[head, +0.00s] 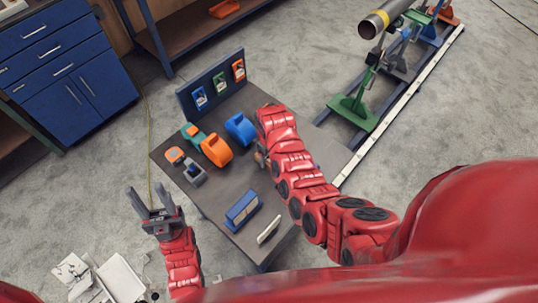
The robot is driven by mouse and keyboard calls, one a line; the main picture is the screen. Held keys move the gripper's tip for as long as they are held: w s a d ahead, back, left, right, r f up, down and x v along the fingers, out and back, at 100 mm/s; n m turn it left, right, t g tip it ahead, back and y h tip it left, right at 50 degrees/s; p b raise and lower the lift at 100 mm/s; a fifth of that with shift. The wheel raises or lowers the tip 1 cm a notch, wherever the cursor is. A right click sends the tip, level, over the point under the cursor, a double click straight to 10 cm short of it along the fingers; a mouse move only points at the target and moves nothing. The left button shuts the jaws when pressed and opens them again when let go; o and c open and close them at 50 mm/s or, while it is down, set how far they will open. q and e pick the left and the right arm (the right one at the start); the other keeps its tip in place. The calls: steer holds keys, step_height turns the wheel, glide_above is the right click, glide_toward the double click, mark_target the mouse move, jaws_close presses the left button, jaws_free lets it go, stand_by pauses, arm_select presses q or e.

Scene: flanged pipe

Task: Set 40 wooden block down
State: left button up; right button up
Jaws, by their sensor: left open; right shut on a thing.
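My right gripper (262,158) is over the middle of the grey table, mostly hidden under its own red arm. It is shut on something. Only a small tan-brown bit shows beside it, which may be the wooden block; its number and full shape are hidden, and I cannot tell whether it touches the tabletop. My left gripper (153,200) is open and empty, off the table's left edge, with its two dark fingers spread apart.
The table (222,180) holds an orange tool (216,150), a blue tool (240,129), a grey-and-orange device (187,166), a blue block-like holder (242,211) and a white bar (269,229). A panel (212,84) stands at its back. A pipe (383,19) on stands is at upper right.

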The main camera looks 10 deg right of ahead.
steer(key=shift+f, duration=0.1)
steer(key=o, duration=1.4)
